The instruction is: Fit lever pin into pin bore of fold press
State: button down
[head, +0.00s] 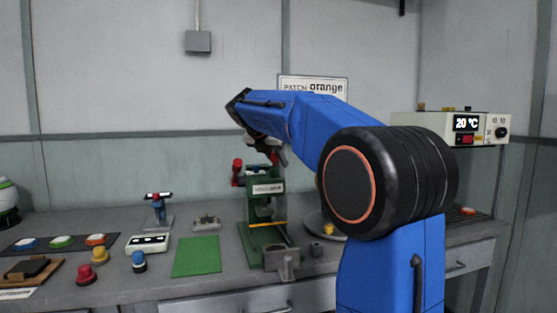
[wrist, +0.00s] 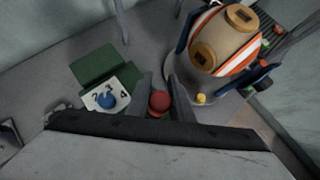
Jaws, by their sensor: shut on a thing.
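The green fold press (head: 263,212) stands upright on the bench in the head view, with a white label on its upper part. A red knob (head: 237,167) shows at its upper left. My gripper (head: 265,152) is above the press's top, with a small red part (head: 274,158) beside it. In the wrist view, my gripper (wrist: 160,88) is shut on a red round-ended piece (wrist: 159,102), apparently the lever pin. The pin's far end and the pin bore are hidden, so I cannot tell whether they touch.
A control box (head: 455,127) stands at right.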

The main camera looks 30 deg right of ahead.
jog(key=shift+f, duration=0.75)
jog(key=c, duration=1.5)
grip_release()
jog(key=v, duration=1.7)
jog(key=shift+a+r, duration=0.1)
jog(key=shift+a, duration=0.1)
jog(key=shift+s, duration=0.15)
jog(key=s+a+f+m+y, duration=0.2)
jog(key=s+a+f+m, duration=0.1)
jog(key=s+f+m, duration=0.5)
jog(key=s+a+f+m+y, duration=0.3)
jog(key=s+f+m, duration=0.5)
jog(key=s+f, duration=0.7)
jog(key=s+a+f+m+y, duration=0.3)
jog(key=s+f+m, duration=0.4)
jog(key=s+f, duration=0.5)
jog(key=shift+a+f+m, duration=0.15)
jog(key=shift+f, duration=1.2)
jog(key=shift+a+f+m, duration=0.1)
jog(key=shift+a+f, duration=0.05)
jog(key=shift+f, duration=1.25)
jog(key=shift+a+f+m, duration=0.15)
jog(key=shift+a+f, duration=0.05)
jog(key=shift+f, duration=1.15)
